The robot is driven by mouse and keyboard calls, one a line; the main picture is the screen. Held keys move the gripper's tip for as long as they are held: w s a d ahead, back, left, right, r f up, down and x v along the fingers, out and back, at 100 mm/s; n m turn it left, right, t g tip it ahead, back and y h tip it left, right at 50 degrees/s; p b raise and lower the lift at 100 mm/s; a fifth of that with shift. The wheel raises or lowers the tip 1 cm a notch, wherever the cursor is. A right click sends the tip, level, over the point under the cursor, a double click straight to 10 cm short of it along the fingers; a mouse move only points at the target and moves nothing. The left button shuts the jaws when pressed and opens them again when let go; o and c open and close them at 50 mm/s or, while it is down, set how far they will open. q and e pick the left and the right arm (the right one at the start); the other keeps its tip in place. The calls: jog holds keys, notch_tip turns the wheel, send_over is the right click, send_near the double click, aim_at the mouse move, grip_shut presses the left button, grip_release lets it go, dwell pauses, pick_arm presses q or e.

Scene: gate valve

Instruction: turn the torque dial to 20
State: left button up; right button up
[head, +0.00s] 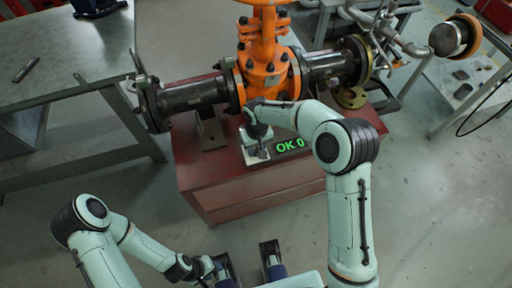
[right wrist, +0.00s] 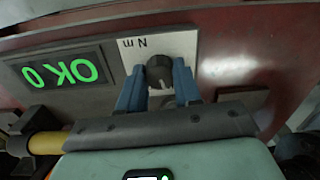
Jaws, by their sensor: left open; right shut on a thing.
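The torque dial (right wrist: 160,70) is a dark round knob on a white plate (right wrist: 127,50) marked "N m", seen in the right wrist view. My right gripper (right wrist: 160,82) is shut on it, with one blue finger at each side. In the head view my right gripper (head: 259,147) is at the front of the red bench, and the dial is hidden there. The display (head: 290,145) beside it reads "OK 0" in green; it also shows upside down in the right wrist view (right wrist: 61,71). My left gripper (head: 248,262) is open and empty, low in the head view.
An orange gate valve (head: 266,70) with dark pipes (head: 195,95) stands on the red bench (head: 255,192) behind the dial. A grey metal table (head: 65,45) is at the left. A cart (head: 465,88) stands at the right.

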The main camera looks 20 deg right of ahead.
aim_at(257, 149)
jog(key=m, duration=0.3)
jog(key=shift+m, duration=2.3)
jog(key=o, duration=1)
jog(key=shift+o, duration=0.2)
notch_tip(257, 149, up, 14)
jog(key=p, duration=0.1)
jog(key=shift+f, duration=0.25)
jog(key=shift+d, duration=0.1)
